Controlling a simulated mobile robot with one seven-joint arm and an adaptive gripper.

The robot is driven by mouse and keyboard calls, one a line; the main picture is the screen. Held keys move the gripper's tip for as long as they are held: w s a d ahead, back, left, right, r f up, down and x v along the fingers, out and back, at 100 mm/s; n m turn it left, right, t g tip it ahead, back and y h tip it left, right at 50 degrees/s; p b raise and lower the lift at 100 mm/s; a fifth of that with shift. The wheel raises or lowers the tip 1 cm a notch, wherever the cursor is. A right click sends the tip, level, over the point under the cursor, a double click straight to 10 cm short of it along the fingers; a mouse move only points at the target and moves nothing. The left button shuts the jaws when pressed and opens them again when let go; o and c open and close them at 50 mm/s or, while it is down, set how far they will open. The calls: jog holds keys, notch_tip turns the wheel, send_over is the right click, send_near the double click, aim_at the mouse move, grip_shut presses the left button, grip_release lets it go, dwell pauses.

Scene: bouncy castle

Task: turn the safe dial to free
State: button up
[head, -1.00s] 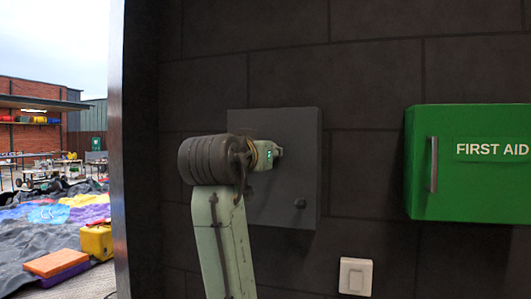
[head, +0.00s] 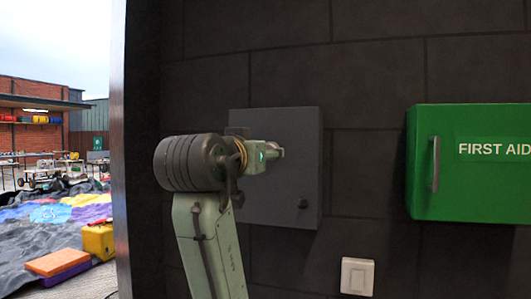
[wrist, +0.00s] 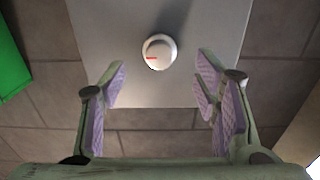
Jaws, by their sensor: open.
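The safe (head: 285,175) is a dark grey box on the wall, partly behind my arm in the head view. In the wrist view its pale grey front (wrist: 205,25) carries a round white dial (wrist: 160,51). A short red mark on the dial points left in that view. I cannot read any label around the dial, and the dial is hidden in the head view. My gripper (wrist: 160,74) is open and empty, its fingers apart on either side, with the dial centred just past the tips. It also shows from the side in the head view (head: 277,152).
A green first aid box (head: 470,175) hangs to the right. A white switch (head: 356,276) is below. A dark post (head: 133,150) stands at the left.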

jog(key=v, duration=0.7)
jog(key=shift+s, duration=0.1)
